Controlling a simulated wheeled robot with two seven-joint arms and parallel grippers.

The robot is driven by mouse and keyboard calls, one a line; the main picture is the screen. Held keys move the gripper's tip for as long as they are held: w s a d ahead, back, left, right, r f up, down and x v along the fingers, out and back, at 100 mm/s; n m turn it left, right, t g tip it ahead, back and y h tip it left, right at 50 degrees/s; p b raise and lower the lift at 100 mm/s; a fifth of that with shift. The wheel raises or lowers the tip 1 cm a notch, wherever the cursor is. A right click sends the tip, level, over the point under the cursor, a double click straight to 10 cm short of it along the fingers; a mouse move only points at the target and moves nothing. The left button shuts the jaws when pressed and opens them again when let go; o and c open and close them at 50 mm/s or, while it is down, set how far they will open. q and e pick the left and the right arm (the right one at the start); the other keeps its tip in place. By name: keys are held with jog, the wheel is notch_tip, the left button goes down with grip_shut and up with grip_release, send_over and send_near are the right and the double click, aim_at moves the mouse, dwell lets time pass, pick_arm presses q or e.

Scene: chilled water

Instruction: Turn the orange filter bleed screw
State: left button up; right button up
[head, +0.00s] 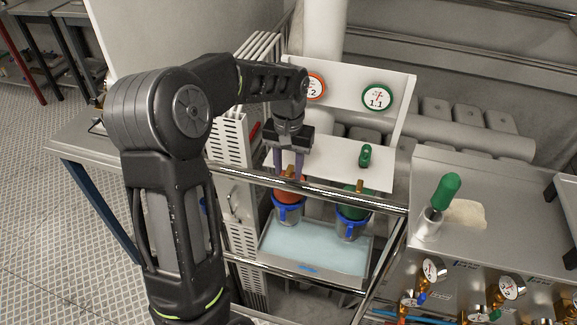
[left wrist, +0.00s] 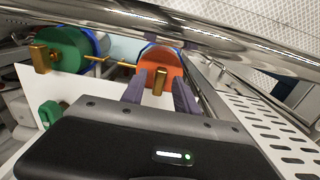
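The orange filter (head: 290,192) hangs behind the front rail, with a blue ring and clear bowl below. Its brass bleed screw (left wrist: 160,81) stands out from the orange head in the left wrist view. My left gripper (head: 290,172) points down over the orange filter. In the left wrist view my left gripper (left wrist: 159,96) has its two purple-grey fingers apart, one on each side of the brass screw, with gaps showing. Whether the tips reach the screw's depth is hard to tell. My right gripper is in neither view.
A green filter (head: 352,203) with its own brass screw stands to the right. A chrome rail (head: 330,195) crosses close in front. A white panel carries two gauges (head: 377,97). A green handle (head: 446,192) stands on the right bench. A perforated panel (head: 228,145) flanks the left.

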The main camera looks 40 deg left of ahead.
aim_at(288, 171)
pick_arm(q)
notch_tip(288, 171, up, 8)
jog(key=shift+f+b, duration=0.1)
jog(key=shift+b, duration=0.25)
dwell(0.7)
